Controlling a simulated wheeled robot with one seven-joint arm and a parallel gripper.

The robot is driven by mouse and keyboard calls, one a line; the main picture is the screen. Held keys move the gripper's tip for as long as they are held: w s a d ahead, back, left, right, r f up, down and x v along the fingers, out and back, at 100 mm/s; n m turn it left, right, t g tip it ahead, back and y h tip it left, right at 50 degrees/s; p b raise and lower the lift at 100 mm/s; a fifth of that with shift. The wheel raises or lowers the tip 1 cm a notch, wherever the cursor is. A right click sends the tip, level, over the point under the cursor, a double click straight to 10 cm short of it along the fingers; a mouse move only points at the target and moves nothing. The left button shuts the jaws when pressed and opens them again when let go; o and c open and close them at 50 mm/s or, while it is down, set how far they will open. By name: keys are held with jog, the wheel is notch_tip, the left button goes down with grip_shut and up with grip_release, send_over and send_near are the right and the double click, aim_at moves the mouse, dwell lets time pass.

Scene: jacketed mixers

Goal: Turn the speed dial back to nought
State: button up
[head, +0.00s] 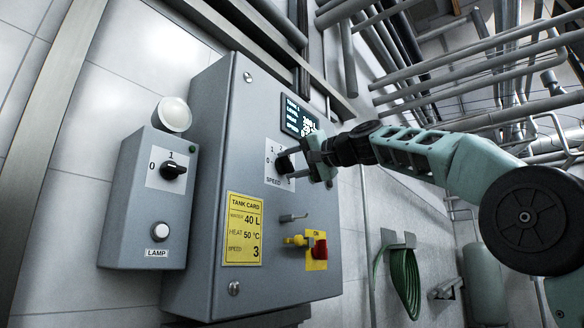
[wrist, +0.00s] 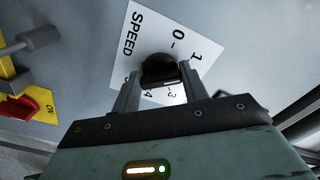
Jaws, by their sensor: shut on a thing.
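The black speed dial (head: 284,163) sits on a white plate marked SPEED on the front of the grey control cabinet. My gripper (wrist: 160,84) is shut on the dial, one finger on each side, and it also shows in the head view (head: 300,162). In the wrist view, the dial (wrist: 158,68) shows between the fingers, with the marks 0, 1, 3 and 4 around it. I cannot tell which mark the dial points to. The small screen (head: 299,115) above has a speed line, but its value is partly hidden by my gripper.
A yellow tank card (head: 243,229) reads speed 3. A green hose (head: 405,275) hangs at right.

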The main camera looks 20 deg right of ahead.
jog(key=n, duration=0.3)
jog(key=n+b, duration=0.1)
jog(key=n, duration=0.1)
jog(key=shift+w+f+n, duration=0.1)
jog(key=shift+f+n, duration=0.15)
jog(key=shift+n, duration=0.05)
jog(key=n, duration=0.4)
jog(key=shift+d+n+b, duration=0.15)
jog(key=shift+n+b, duration=0.2)
jog(key=shift+n, duration=0.05)
jog(key=o, duration=1)
jog(key=shift+r, duration=0.1)
jog(key=b+v, duration=0.7)
jog(key=v, duration=1)
jog(key=shift+d+b, duration=0.1)
jog(key=shift+b, duration=0.25)
